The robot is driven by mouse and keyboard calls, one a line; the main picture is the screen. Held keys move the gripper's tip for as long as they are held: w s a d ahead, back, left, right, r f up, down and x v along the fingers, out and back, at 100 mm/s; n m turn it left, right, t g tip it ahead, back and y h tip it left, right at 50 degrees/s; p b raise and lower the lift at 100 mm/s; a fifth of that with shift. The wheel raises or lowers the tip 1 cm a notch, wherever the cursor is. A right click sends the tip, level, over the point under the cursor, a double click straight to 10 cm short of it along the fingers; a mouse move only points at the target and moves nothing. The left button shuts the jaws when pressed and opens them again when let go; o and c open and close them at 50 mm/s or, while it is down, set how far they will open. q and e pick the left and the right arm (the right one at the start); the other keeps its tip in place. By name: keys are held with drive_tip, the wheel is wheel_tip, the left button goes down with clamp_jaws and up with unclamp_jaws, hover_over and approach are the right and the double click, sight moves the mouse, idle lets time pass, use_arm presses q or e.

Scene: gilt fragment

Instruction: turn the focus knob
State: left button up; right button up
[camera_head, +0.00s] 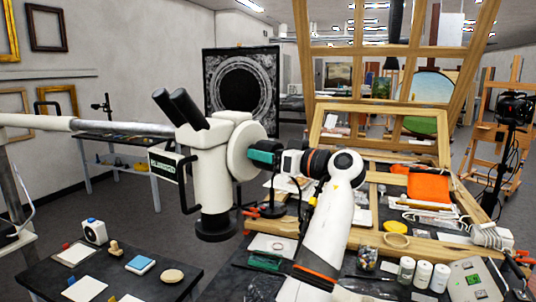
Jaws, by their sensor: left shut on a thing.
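A white microscope (207,165) with two black eyepieces hangs from a pale horizontal boom at the left. Its focus knob (243,150) is a large white round disc on its right side. My left gripper (262,160) reaches it from the right, with its white arm rising from the bottom middle. Its dark and teal fingers are shut at the knob's right face, and the fingers partly hide the contact. I cannot tell how far the knob is turned. My right gripper is not in view.
A dark bench at the lower left holds a white tile, a blue block (140,264) and a round wooden disc (172,276). Dark floor shows between.

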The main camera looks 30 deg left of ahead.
use_arm(q)
drive_tip(key=shift+w+m, duration=0.1)
drive_tip(key=shift+m, duration=2.6)
drive_tip(key=o, duration=1)
drive_tip(key=shift+d, duration=0.1)
